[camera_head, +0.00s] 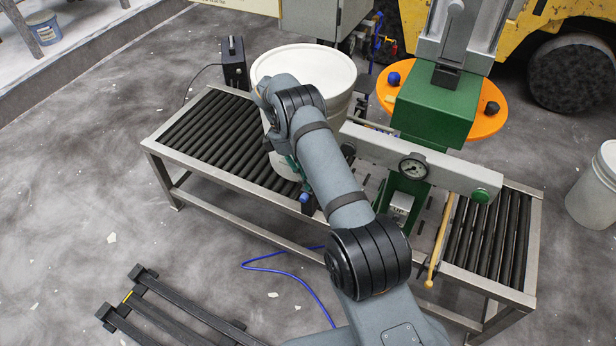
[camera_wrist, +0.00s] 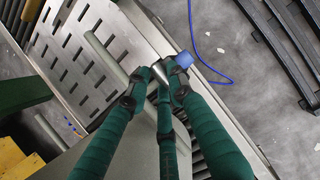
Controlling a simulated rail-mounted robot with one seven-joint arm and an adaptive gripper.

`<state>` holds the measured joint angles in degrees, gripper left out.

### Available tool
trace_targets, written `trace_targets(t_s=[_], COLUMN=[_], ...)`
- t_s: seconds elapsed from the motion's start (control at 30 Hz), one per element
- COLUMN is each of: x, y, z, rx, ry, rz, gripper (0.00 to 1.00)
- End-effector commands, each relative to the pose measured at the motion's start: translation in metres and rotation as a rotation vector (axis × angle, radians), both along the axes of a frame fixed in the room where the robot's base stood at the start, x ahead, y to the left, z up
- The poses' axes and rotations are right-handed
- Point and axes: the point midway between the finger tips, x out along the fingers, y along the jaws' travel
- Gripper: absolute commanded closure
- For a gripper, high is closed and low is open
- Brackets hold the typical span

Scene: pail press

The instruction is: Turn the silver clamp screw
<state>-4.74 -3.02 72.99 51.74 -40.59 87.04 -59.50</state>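In the wrist view, a short silver piece, which looks like the silver clamp screw (camera_wrist: 160,73), shows between my fingertips above the steel frame edge. My gripper (camera_wrist: 158,82) has dark green fingers with black tips, drawn close together around this piece and seeming to touch it on both sides. A blue knob (camera_wrist: 184,60) sits just beyond the fingertips. In the head view my arm hides most of my gripper and the screw; the blue knob (camera_head: 304,198) shows at the near edge of the conveyor, below the white pail (camera_head: 336,72).
The roller conveyor (camera_head: 215,135) carries the pail on the left and the green press (camera_head: 438,105) with its grey beam and gauge (camera_head: 413,168) on the right. A yellow-handled rod (camera_head: 440,245) leans at the front. A blue hose (camera_head: 285,268) and black rails (camera_head: 165,318) lie on the floor.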

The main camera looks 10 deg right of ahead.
Motion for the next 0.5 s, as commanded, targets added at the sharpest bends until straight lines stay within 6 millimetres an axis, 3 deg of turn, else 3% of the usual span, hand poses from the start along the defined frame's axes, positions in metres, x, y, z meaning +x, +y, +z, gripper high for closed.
trace_targets(t_s=[0.27, 0.5], x=[-0.0006, -0.0001], y=[0.0001, 0.0001], z=[-0.0002, 0.0000], rx=[0.001, 0.001], ry=[0.002, 0.001], rz=[0.000, 0.002], gripper=[0.61, 0.60])
